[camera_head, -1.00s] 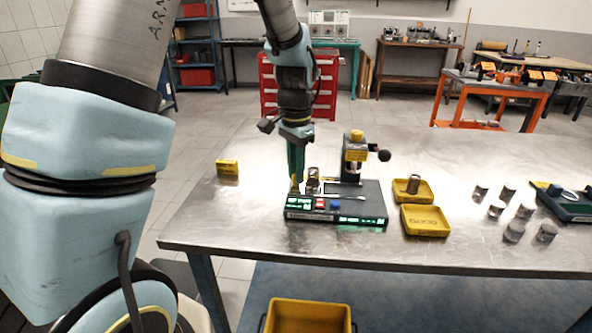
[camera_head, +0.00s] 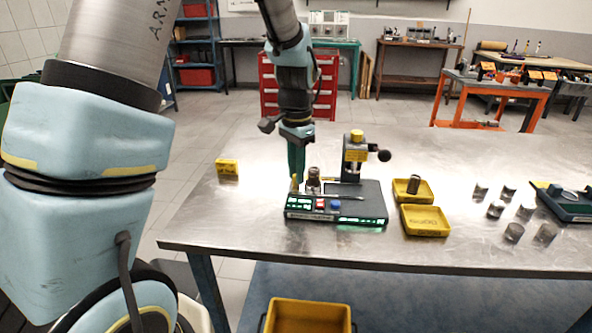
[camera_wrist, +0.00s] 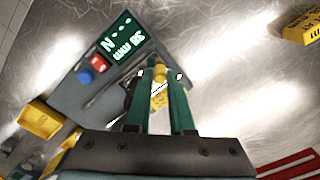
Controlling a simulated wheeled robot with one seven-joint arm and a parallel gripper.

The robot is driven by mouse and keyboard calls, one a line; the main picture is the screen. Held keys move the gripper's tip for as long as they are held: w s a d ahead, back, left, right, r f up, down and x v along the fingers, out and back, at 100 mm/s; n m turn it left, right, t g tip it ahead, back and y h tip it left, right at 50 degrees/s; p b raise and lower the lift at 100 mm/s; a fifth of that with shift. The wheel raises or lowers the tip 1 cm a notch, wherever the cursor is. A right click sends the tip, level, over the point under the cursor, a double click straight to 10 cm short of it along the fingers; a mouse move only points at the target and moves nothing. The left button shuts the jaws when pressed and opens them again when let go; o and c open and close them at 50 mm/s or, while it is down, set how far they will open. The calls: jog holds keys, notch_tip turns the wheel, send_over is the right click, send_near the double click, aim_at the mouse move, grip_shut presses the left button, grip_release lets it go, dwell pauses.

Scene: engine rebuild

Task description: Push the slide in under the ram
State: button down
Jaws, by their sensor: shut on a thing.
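The bench press (camera_head: 354,160) has a dark base (camera_head: 372,205) with a lit green display on its front. Its upright column has a yellow cap and a black side knob, and the ram is hard to make out. A dark metal part (camera_head: 313,180) stands on the base left of the column, apparently on the slide, whose edges are unclear. My gripper (camera_head: 296,178) points down at the base's left end. In the wrist view, its green fingers are shut on a yellow knob (camera_wrist: 159,75), apparently the slide's grip. The fingers hide part of the slide.
Yellow trays (camera_head: 426,221) stand right of the press, one holding a metal cylinder (camera_head: 413,186). Several more cylinders stand farther right. A yellow block (camera_head: 228,167) sits at the left. The steel bench (camera_head: 250,222) is bare in front of the press.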

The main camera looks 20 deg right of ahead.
aim_at(315, 187)
jog(key=d, duration=0.1)
jog(key=s+d, duration=0.2)
jog(key=d, duration=0.1)
jog(key=shift+d, duration=0.1)
jog(key=c, duration=0.8)
grip_release()
jog(key=shift+r, duration=0.1)
notch_tip(315, 187, up, 11)
jog(key=shift+f+b, duration=0.2)
jog(key=shift+b, duration=0.65)
